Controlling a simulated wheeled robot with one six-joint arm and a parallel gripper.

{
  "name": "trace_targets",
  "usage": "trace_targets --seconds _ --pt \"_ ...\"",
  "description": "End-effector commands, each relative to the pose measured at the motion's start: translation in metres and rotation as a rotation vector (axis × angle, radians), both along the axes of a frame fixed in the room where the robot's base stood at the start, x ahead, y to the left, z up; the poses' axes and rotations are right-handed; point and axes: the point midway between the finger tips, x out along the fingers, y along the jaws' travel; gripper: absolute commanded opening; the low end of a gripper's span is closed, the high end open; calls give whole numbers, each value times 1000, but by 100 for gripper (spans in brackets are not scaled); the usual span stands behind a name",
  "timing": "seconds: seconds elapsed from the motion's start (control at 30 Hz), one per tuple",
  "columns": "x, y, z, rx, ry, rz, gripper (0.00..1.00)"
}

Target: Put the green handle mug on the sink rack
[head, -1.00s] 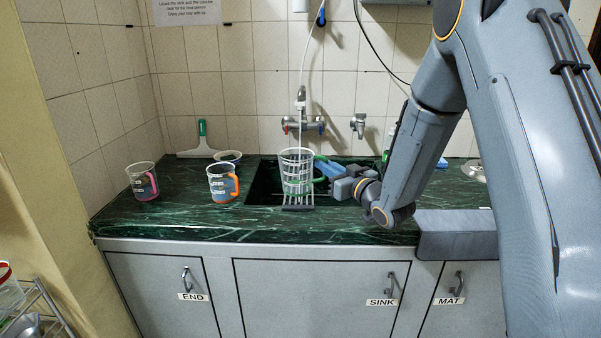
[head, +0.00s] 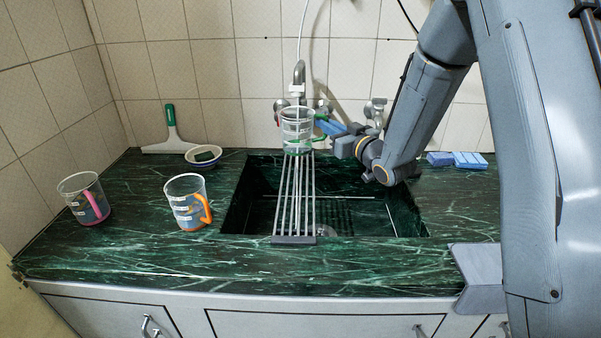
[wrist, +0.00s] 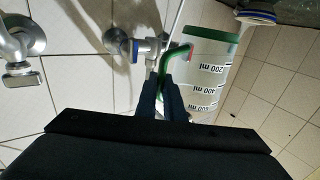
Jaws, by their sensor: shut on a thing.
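The clear mug with a green handle (head: 297,128) is upright near the faucet, in front of the back wall and over the far end of the sink rack (head: 296,200). My gripper (head: 325,128) reaches in from the right and is shut on its green handle. In the wrist view, the fingers (wrist: 172,98) close on the handle, and the mug (wrist: 205,70) shows its measuring marks. The rack is a set of metal bars lying front to back across the dark sink. I cannot tell whether the mug's base touches the bars.
An orange-handled mug (head: 187,203) and a pink-handled mug (head: 84,198) stand on the green counter left of the sink. A bowl with a sponge (head: 203,156) and a squeegee (head: 172,135) are behind them. Blue sponges (head: 457,159) lie right. The faucet (head: 299,78) rises close behind the held mug.

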Motion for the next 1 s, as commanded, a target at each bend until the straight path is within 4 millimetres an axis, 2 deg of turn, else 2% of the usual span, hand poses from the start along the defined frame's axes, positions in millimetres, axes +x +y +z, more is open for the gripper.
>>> trace_targets --seconds 0.33,0.57,0.8,1.0 --pt "-1 1 -47 0 4 2 0" --pt "0 0 -63 0 1 0 0" --pt "0 0 -93 1 2 0 0" --pt "0 0 -100 0 0 0 0"
